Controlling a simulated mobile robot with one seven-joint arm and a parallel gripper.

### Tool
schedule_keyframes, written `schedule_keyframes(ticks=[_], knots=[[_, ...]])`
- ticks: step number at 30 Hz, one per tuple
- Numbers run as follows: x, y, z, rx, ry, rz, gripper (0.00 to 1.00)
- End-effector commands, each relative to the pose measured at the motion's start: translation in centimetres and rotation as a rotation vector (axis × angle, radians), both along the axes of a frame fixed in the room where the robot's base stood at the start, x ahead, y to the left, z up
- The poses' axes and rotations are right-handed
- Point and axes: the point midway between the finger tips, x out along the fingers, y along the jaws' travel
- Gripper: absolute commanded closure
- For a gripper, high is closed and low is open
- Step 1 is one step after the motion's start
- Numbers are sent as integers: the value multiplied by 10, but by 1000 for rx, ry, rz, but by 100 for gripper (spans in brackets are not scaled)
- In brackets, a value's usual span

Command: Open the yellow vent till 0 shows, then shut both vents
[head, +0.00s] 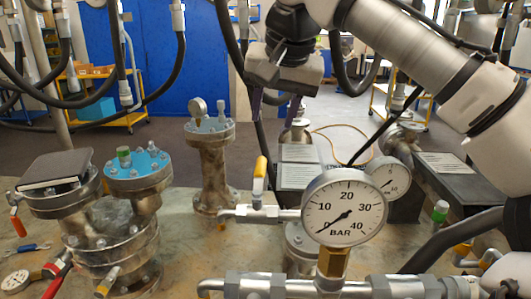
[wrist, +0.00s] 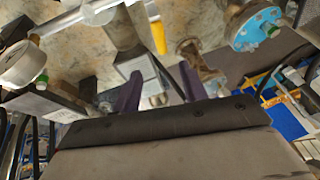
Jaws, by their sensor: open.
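The yellow vent handle (head: 260,176) stands upright on a small valve on a horizontal pipe, left of the big gauge. It also shows in the wrist view (wrist: 158,38). The big BAR gauge (head: 345,207) has its needle pointing lower left, at or near 0. I cannot tell which is the second vent. My gripper (head: 275,106) is open and empty, above and behind the yellow handle, apart from it. Its fingers also show in the wrist view (wrist: 160,92).
A blue-topped flanged vessel (head: 138,172) and a dark book-like block (head: 55,168) stand at left. A blue-topped column (head: 212,165) stands mid-left. A smaller gauge (head: 390,178) is partly hidden behind the big one. Pipes (head: 350,287) cross the front; hoses hang above.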

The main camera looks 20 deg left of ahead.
Motion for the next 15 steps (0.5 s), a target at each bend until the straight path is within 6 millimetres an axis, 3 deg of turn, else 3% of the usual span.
schedule_keyframes(ticks=[15], knots=[[31,27,-89,-2,0,2,57]])
